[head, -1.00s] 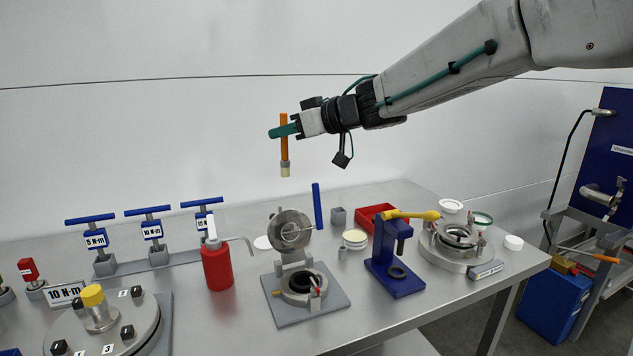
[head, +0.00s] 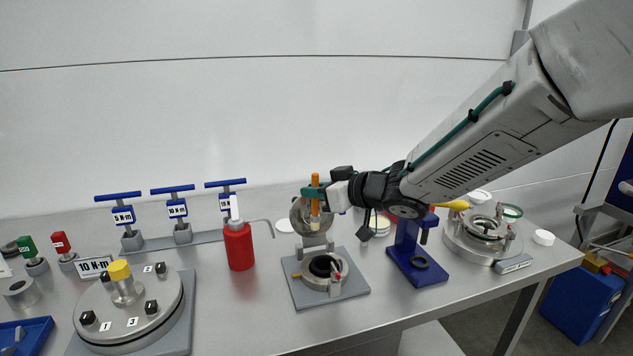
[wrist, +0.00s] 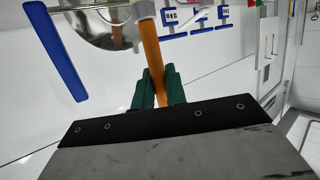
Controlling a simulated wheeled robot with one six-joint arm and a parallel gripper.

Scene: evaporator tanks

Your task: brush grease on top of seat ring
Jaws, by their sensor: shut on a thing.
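My gripper (head: 312,191) is shut on the orange handle of a brush (head: 315,181). The brush hangs upright, with its pale tip down. A fixture with an open, hinged round lid (head: 299,214) stands on a grey plate (head: 351,288). The brush shows in front of the lid, above a metal ring (head: 312,279) with a dark opening. The brush and ring are apart. I cannot tell whether this is the seat ring.
A red bottle (head: 239,249) stands left of the fixture, and a blue press stand (head: 418,273) is close on its right. An open grease-like tin (head: 380,225) is behind. Another ring assembly (head: 482,240) stands far right.

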